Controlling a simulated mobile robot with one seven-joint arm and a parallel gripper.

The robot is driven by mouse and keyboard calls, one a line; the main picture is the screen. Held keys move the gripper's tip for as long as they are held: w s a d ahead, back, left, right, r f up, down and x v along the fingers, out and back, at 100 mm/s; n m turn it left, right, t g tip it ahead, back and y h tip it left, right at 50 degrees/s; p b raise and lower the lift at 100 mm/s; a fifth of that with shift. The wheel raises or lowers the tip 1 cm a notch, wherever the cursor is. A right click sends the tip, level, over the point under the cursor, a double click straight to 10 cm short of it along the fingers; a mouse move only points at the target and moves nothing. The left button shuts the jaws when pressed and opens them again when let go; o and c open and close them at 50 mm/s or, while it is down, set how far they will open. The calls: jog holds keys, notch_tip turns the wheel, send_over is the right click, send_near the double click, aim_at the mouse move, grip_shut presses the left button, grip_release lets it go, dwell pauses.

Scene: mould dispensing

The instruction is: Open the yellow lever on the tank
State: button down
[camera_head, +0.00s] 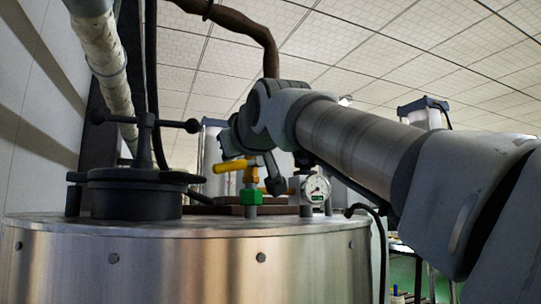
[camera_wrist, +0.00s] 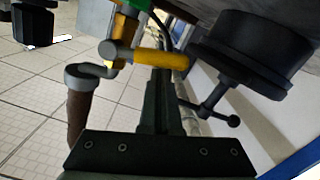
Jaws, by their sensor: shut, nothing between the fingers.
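The yellow lever (camera_head: 234,165) sits on top of the tank (camera_head: 180,262), above a green valve fitting (camera_head: 252,197), and sticks out to the left, roughly level, in the head view. In the wrist view the lever (camera_wrist: 160,58) lies across the upper middle, joined to a yellow valve body (camera_wrist: 124,30). My gripper (camera_wrist: 162,75) is shut and empty, its dark fingers reaching up to the lever's edge. I cannot tell whether they touch it. In the head view my arm's end hides the fingers.
A black lid with a cross handle (camera_head: 135,190) stands left of the lever. A round gauge (camera_head: 317,187) is to the right. A brown hose (camera_head: 240,22) hangs behind my arm, and its grey elbow (camera_wrist: 84,74) is close to my fingers in the wrist view.

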notch_tip(320, 180, down, 3)
jog(key=n+b, duration=0.1)
jog(key=n, duration=0.2)
jog(key=shift+d+r+n, duration=0.1)
jog(key=shift+r+n, duration=0.05)
jog(key=shift+n, duration=0.15)
jog(key=n, duration=0.1)
jog(key=f+n+b, duration=0.1)
jog(key=d+f+n, duration=0.1)
jog(key=shift+w+n+h, duration=0.25)
jog(key=shift+n+h, duration=0.05)
jog(key=n, duration=0.1)
jog(key=f+n+b, duration=0.1)
jog(key=shift+w+d+n+t, duration=0.25)
jog(key=shift+d+n+t, duration=0.05)
jog(key=shift+d, duration=0.1)
jog(key=n, duration=0.1)
jog(key=d+f+n, duration=0.1)
jog(key=n, duration=0.1)
jog(key=shift+w+d, duration=0.2)
jog(key=shift+w, duration=0.1)
jog(key=shift+w+d+f, duration=0.15)
jog(key=shift+d, duration=0.15)
jog(key=shift+w+d, duration=0.1)
jog(key=shift+d, duration=0.05)
